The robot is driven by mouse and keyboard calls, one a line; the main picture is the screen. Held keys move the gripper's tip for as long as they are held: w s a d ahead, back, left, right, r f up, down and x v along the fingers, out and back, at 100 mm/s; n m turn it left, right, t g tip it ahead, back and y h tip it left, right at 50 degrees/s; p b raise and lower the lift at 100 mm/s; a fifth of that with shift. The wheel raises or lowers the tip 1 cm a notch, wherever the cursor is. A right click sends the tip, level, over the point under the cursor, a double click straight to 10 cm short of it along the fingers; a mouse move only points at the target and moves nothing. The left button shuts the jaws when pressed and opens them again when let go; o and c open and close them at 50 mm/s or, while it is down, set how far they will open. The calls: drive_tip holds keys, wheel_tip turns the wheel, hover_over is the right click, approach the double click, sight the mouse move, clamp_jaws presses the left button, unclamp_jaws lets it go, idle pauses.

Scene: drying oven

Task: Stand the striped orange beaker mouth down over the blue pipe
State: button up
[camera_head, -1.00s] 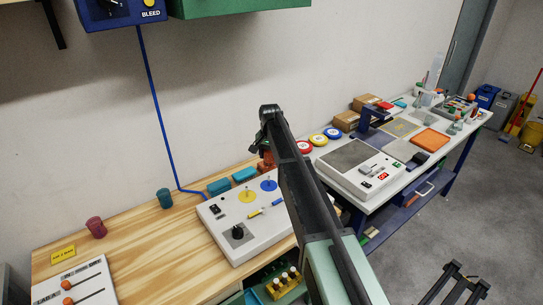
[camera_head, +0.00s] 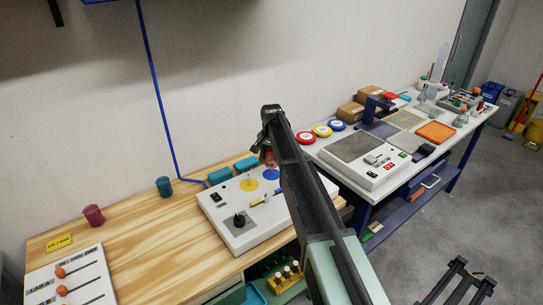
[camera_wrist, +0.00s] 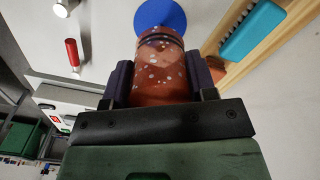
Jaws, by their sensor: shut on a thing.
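My gripper (camera_wrist: 160,82) is shut on an orange-red beaker (camera_wrist: 162,68), with one dark finger on each side of it. The beaker shows pale specks and a dark band near its far end; I cannot make out clear stripes or which end is its mouth. In the head view the beaker (camera_head: 270,157) is small and partly hidden by my arm, above the back of the white panel. A blue disc (camera_head: 269,174) lies on that panel; it also shows just beyond the beaker in the wrist view (camera_wrist: 160,14). I cannot make out a blue pipe standing on it.
A teal cup (camera_head: 163,186) and a dark red cup (camera_head: 93,214) stand left on the wooden bench, with bare wood between.

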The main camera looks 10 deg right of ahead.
sight(272, 166)
drive_tip(key=shift+f+b, duration=1.9)
drive_tip(key=shift+f, duration=0.4)
drive_tip(key=shift+f+b, duration=0.3)
drive_tip(key=o, duration=1.1)
drive_tip(key=shift+c, duration=0.2)
wheel_tip(272, 166, up, 11)
drive_tip(key=p, duration=1.1)
drive_tip(key=shift+r, duration=0.1)
drive_tip(key=shift+f, duration=0.2)
